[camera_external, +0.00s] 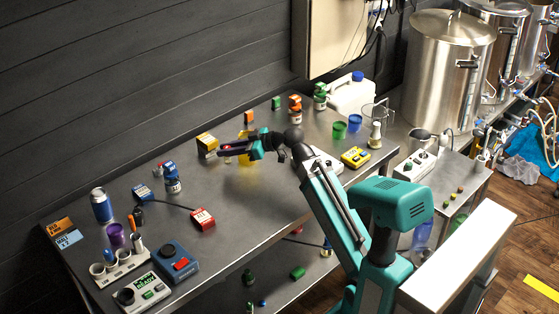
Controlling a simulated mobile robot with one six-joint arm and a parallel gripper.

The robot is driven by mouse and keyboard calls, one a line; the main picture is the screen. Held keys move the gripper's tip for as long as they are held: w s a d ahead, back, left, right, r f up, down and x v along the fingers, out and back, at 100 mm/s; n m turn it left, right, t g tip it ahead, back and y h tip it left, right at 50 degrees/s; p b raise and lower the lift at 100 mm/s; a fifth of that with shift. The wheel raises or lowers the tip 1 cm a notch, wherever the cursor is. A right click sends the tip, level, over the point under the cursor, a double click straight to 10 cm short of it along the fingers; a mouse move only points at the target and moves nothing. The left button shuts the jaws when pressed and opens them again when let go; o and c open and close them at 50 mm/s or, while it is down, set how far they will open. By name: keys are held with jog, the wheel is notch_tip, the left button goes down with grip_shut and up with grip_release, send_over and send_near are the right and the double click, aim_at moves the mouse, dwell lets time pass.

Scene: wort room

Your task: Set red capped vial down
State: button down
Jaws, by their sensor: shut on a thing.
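My gripper (224,150) reaches left over the middle of the steel table (265,205). It is shut on the red capped vial (226,147), of which only a small red spot shows between the dark fingers. The rest of the vial is hidden or too small to make out. I cannot tell whether the vial touches the table or hangs above it.
A yellow and black box (207,142) stands just left of my gripper, and a yellow thing (246,158) is partly hidden behind my arm. A red device (203,219) with a cable lies nearer the front. The table between it and my arm is clear.

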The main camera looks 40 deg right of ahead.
aim_at(228, 158)
jog(key=shift+f, duration=1.8)
jog(key=shift+f+b, duration=0.1)
jog(key=shift+b, duration=0.25)
jog(key=c, duration=1.8)
grip_release()
jog(key=shift+c, duration=0.2)
jog(key=shift+r, duration=0.2)
